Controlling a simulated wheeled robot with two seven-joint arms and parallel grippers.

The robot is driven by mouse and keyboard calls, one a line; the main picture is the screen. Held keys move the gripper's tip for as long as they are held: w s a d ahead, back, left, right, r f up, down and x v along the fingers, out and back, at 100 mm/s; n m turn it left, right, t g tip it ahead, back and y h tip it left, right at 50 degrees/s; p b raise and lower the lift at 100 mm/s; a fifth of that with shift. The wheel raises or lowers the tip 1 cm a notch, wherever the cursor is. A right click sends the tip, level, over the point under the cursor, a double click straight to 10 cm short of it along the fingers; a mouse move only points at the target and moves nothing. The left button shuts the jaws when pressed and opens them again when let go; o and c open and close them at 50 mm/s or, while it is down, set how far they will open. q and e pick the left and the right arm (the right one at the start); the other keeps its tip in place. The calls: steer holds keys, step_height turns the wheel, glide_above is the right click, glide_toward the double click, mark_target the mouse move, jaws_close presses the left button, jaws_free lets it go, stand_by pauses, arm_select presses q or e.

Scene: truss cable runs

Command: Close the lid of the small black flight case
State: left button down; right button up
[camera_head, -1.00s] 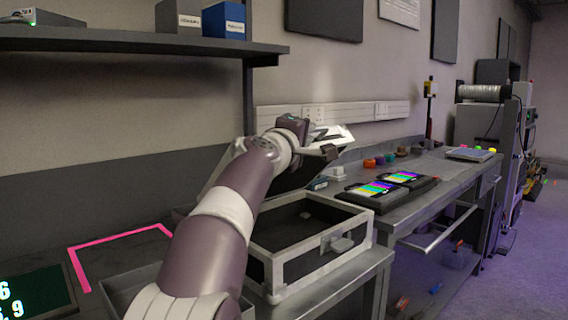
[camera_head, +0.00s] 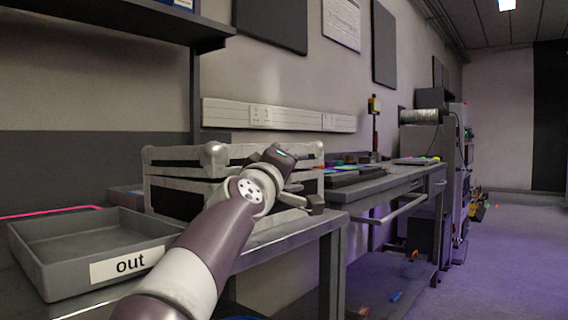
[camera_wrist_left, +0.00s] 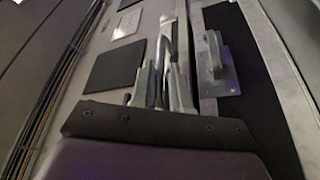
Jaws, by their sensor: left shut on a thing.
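The small black flight case (camera_head: 178,200) has a dark body with silver edges and stands on the bench. Its lid (camera_head: 182,155), with silver rim and rounded corners, is lowered over the body. A dark gap shows between them; my arm covers part of the front, so I cannot tell whether any edge touches. My left gripper (camera_head: 298,190) is at the case's right front; its fingertips are hard to make out there. In the left wrist view the gripper (camera_wrist_left: 163,88) is shut on the silver lid rim (camera_wrist_left: 166,30), with a silver latch (camera_wrist_left: 214,64) beside it. My right gripper is not in view.
A grey tray labelled "out" (camera_head: 128,264) stands left of the case, near the front edge. A second bench (camera_head: 375,188) with devices on it continues to the right. A shelf (camera_head: 120,25) overhangs at the upper left. Open floor lies at right.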

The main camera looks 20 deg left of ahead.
arm_select(q)
steer(key=shift+a+f, duration=0.15)
steer(key=shift+f, duration=0.55)
steer(key=shift+w, duration=0.1)
steer(key=c, duration=1.3)
jaws_free()
steer(key=shift+f, duration=0.1)
steer(key=shift+c, duration=0.2)
steer(key=shift+o, duration=0.9)
steer(key=shift+a, duration=0.3)
steer(key=shift+d, duration=0.15)
steer(key=b+v, duration=0.4)
steer(key=v, duration=0.8)
steer(key=shift+s, duration=0.4)
